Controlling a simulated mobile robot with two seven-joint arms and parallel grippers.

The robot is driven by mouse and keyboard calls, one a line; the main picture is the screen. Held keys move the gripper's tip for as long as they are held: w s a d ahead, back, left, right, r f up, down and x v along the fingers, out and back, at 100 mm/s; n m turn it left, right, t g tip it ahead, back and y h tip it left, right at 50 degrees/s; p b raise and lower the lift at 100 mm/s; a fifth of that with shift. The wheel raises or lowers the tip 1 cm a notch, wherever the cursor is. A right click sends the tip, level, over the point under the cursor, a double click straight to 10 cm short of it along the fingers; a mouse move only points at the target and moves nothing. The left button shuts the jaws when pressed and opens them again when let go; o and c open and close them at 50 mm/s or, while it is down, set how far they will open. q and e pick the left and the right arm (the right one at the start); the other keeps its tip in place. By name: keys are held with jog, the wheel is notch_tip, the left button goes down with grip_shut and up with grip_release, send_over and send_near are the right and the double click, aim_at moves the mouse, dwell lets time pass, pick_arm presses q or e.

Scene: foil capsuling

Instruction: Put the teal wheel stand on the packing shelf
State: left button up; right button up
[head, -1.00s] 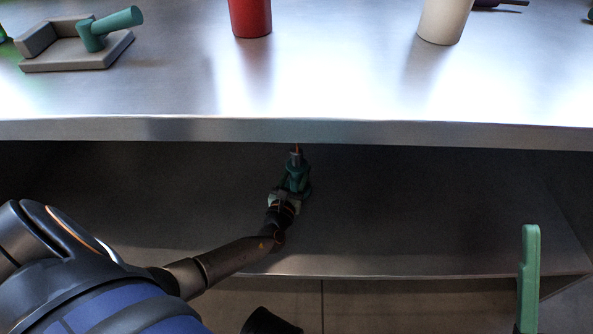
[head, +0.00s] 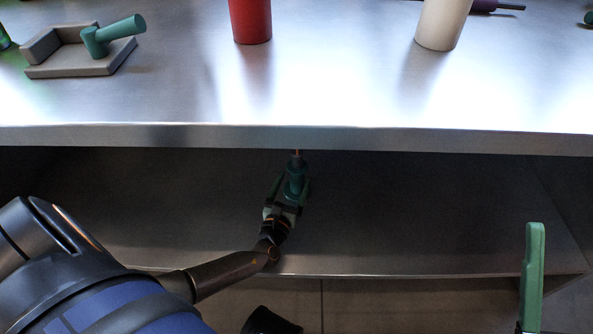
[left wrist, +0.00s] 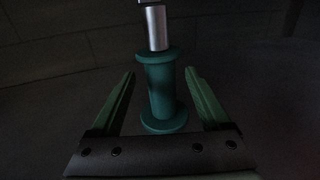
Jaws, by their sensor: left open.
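The teal wheel stand (head: 296,178) stands upright on the lower shelf (head: 420,215), under the front edge of the worktop. In the left wrist view it is a teal spool shape (left wrist: 162,92) with a silver cylinder on top, its upper end cut off by the frame. My left gripper (head: 290,188) is open, with one green finger on each side of the stand. The left wrist view shows dark gaps between both fingers (left wrist: 160,76) and the stand. A green finger of my right gripper (head: 533,270) shows at the lower right; the rest is out of frame.
The steel worktop (head: 330,100) overhangs the shelf. On it are a grey tray (head: 70,70) with a teal cylindrical piece, a red cylinder (head: 250,20) and a cream cylinder (head: 440,25). The shelf is clear on both sides of the stand.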

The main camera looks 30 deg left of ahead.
pick_arm(q)
jog(key=p+v, duration=0.1)
jog(key=v, duration=0.7)
pick_arm(e)
notch_tip(320, 180, up, 2)
jog(key=shift+s+d+r, duration=0.1)
jog(key=shift+d+r, duration=0.05)
pick_arm(q)
jog(key=shift+s, duration=0.1)
